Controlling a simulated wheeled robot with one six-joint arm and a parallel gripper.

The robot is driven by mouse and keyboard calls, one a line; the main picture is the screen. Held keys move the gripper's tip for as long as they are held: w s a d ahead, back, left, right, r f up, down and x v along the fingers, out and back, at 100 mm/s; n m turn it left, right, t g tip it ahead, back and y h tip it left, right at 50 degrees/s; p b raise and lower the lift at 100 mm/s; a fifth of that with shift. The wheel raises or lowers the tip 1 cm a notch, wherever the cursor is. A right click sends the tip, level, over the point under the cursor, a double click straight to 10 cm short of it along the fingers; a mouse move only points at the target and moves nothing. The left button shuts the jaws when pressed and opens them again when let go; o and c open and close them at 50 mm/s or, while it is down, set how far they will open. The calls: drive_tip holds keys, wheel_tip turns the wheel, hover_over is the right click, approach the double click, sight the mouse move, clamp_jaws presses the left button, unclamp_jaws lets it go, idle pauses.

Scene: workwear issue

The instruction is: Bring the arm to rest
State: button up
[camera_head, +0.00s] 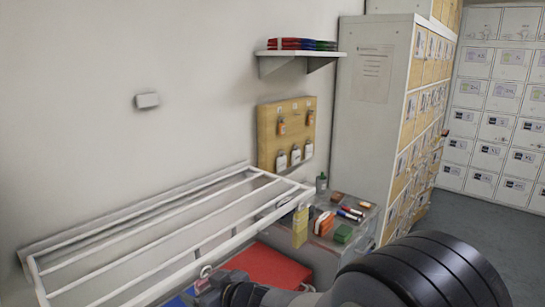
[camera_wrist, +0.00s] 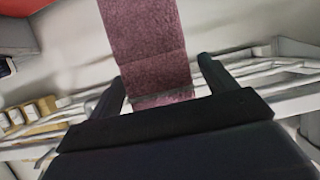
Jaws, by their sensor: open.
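My arm (camera_head: 420,275) reaches in from the lower right of the head view, over the front of the white rail rack. My gripper shows in the wrist view (camera_wrist: 163,82) with its two dark fingers spread wide apart. A dark red, textured strip (camera_wrist: 148,45) shows between and beyond the fingers, running up out of the picture. The fingers stand clear of it on both sides. I cannot tell what the strip is or how far off it lies.
A white rail rack (camera_head: 150,233) runs along the wall. Below it are a red surface (camera_head: 268,267) and a grey cabinet top with small items (camera_head: 342,234). A tagged board (camera_head: 286,130), a shelf (camera_head: 300,53) and lockers (camera_head: 400,110) stand behind. Floor is clear at right.

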drive_tip(key=p+v, duration=0.2)
drive_tip(key=v, duration=0.9)
drive_tip(key=b+x, duration=0.2)
drive_tip(key=x, duration=0.9)
drive_tip(key=shift+a, duration=0.1)
drive_tip(key=shift+r, duration=0.2)
drive_tip(key=s+d+r+p, duration=0.1)
drive_tip(key=s+d+p, duration=0.1)
drive_tip(key=s+d, duration=0.5)
drive_tip(key=w+d+f+m+t+h+b, duration=0.1)
drive_tip(key=w+d+f+m+t+h, duration=0.1)
drive_tip(key=d+f, duration=0.4)
drive_tip(key=w+d+f+m+t+h+b, duration=0.1)
drive_tip(key=w+d+f, duration=0.4)
drive_tip(key=f, duration=0.7)
drive_tip(key=shift+w+d+f+m+t+h, duration=0.2)
drive_tip(key=shift+d+m+t+h, duration=0.35)
drive_tip(key=shift+m+h, duration=0.7)
drive_tip(key=shift+d, duration=0.1)
